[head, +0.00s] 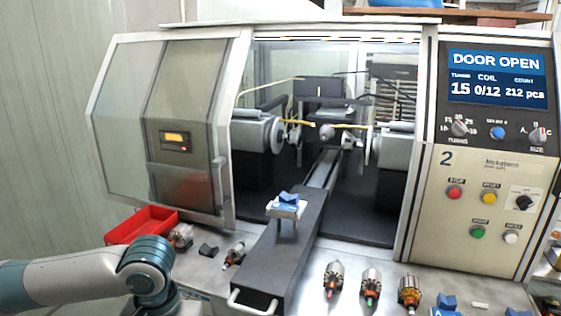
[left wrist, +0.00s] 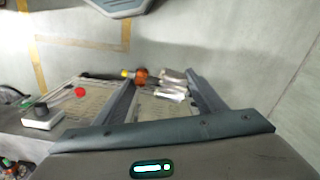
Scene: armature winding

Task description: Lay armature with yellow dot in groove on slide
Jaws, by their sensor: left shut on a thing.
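In the left wrist view my left gripper (left wrist: 160,86) is shut on an armature (left wrist: 141,76) with a copper-orange part, a silvery part and a yellow spot at its left end. It lies crosswise at the fingertips. In the head view only my left arm's links show at lower left; the gripper is out of frame. The slide (head: 277,246) is a long dark rail running out of the machine's open door. On it a small pale carriage bears a blue block (head: 288,197) with a groove on top, which looks empty. My right gripper is not in view.
Another armature (head: 235,254) lies left of the slide, near a red tray (head: 141,224). Blue blocks (head: 447,302) sit at lower right. The panel reads DOOR OPEN.

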